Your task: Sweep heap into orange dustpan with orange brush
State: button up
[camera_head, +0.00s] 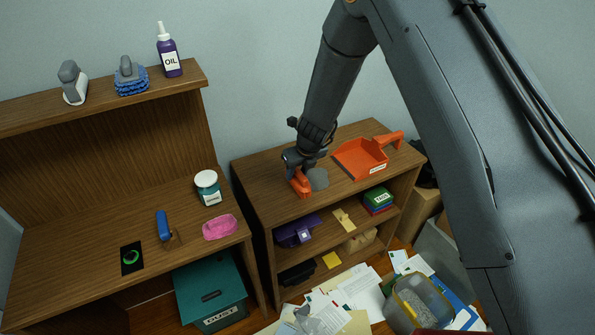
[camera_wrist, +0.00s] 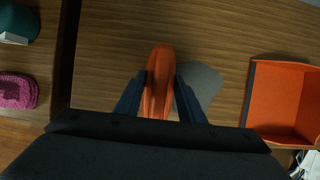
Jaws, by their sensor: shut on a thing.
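My gripper (camera_wrist: 160,95) is shut on the orange brush (camera_wrist: 158,75), whose orange back shows between the two fingers in the wrist view. In the head view the brush (camera_head: 300,184) is at the top of the low cabinet, near its front left part. The grey heap (camera_head: 318,179) lies just right of the brush; it also shows in the wrist view (camera_wrist: 204,82), partly hidden by the right finger. The orange dustpan (camera_head: 357,160) lies on the cabinet top to the right of the heap, its handle pointing back right. The brush's bristles are hidden.
The cabinet top (camera_head: 262,181) is otherwise clear; its shelves hold a purple thing, books and a sponge. Papers and a bin (camera_head: 418,301) are on the floor.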

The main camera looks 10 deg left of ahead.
jog(key=shift+w+d+r, duration=0.1)
jog(key=shift+w+d, duration=0.25)
jog(key=shift+d, duration=0.2)
jog(key=shift+w+d+p, duration=0.2)
jog(key=shift+w+d, duration=1.1)
jog(key=shift+d, duration=0.6)
jog(key=shift+w+d+p, duration=0.15)
jog(key=shift+w+d, duration=1.15)
jog(key=shift+d, duration=0.55)
jog(key=shift+w+d+p, duration=0.2)
jog(key=shift+w+d, duration=1.1)
jog(key=shift+d, duration=0.6)
jog(key=shift+r+p, duration=1.8)
jog(key=shift+r, duration=0.5)
jog(key=shift+d, duration=0.1)
